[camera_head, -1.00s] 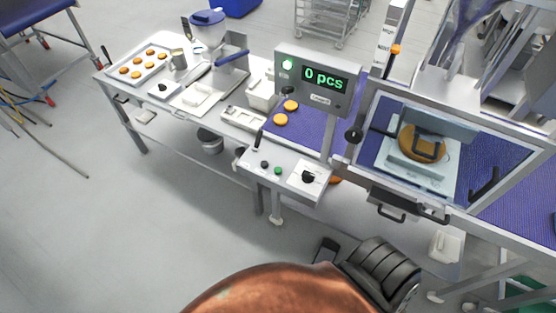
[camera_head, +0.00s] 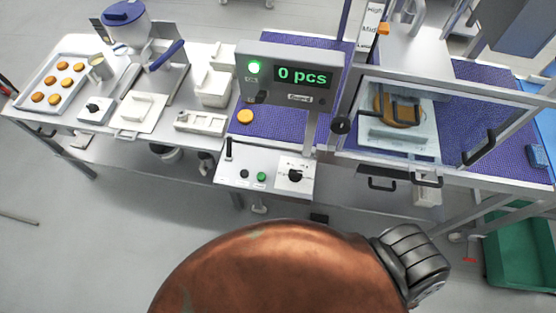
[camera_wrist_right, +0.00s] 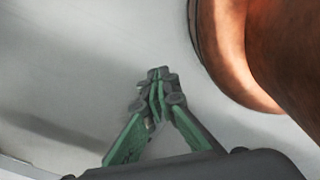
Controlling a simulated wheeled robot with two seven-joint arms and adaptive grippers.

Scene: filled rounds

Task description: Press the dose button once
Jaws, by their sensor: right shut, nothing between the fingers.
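A control panel (camera_head: 225,172) at the front of the line carries a green button (camera_head: 261,177), a black button (camera_head: 244,174), a black lever (camera_head: 229,148) and a black rotary knob (camera_head: 295,175). I cannot read which one is the dose button. Above it, a display box (camera_head: 240,84) reads "0 pcs" and has a lit green lamp (camera_head: 253,66). In the right wrist view, my right gripper (camera_wrist_right: 158,80) is shut and empty, over bare grey floor and apart from the panel. My left gripper is not in view.
A blue conveyor (camera_head: 275,118) carries an orange round (camera_head: 246,116). A guarded station (camera_head: 437,152) with handles stands to the right. A tray (camera_head: 40,108) of several rounds lies at the left. My copper-coloured body fills the bottom. Grey floor lies open before the table.

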